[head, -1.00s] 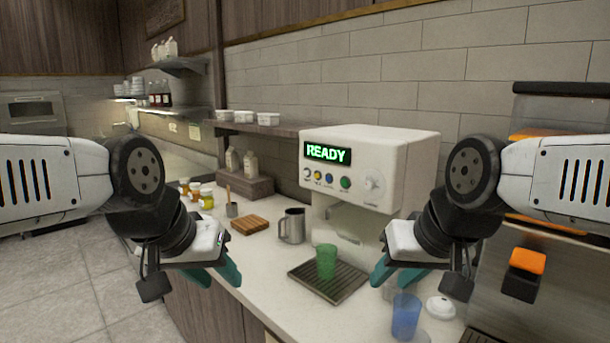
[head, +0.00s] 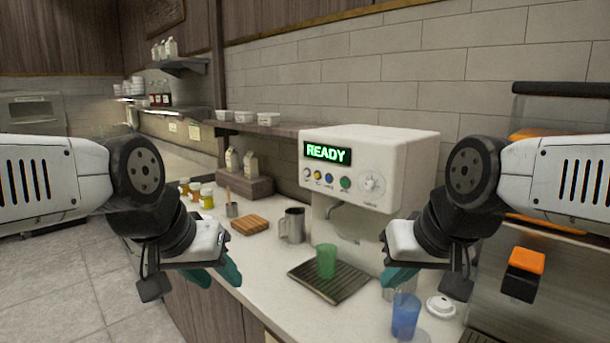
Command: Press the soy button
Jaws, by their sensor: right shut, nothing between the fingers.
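The white drink machine (head: 408,145) stands on the counter with a lit green "READY" display (head: 327,152). Below the display is a row of small round buttons: a pale one (head: 307,173), a yellow one (head: 317,174), a blue one (head: 329,178) and a green one (head: 345,183). Their labels are too small to read, so I cannot tell which is soy. A green cup (head: 326,261) stands on the drip tray (head: 341,290). My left gripper (head: 218,275) is open and empty, left of the machine. My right gripper (head: 398,278) is shut and empty, below and right of the buttons.
A dial (head: 372,183) sits right of the buttons. A metal pitcher (head: 294,224) and a wooden block (head: 250,225) stand left of the tray. A blue cup (head: 405,316) and a white lid (head: 440,306) are near my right gripper. A dispenser with an orange lever (head: 527,261) is at right.

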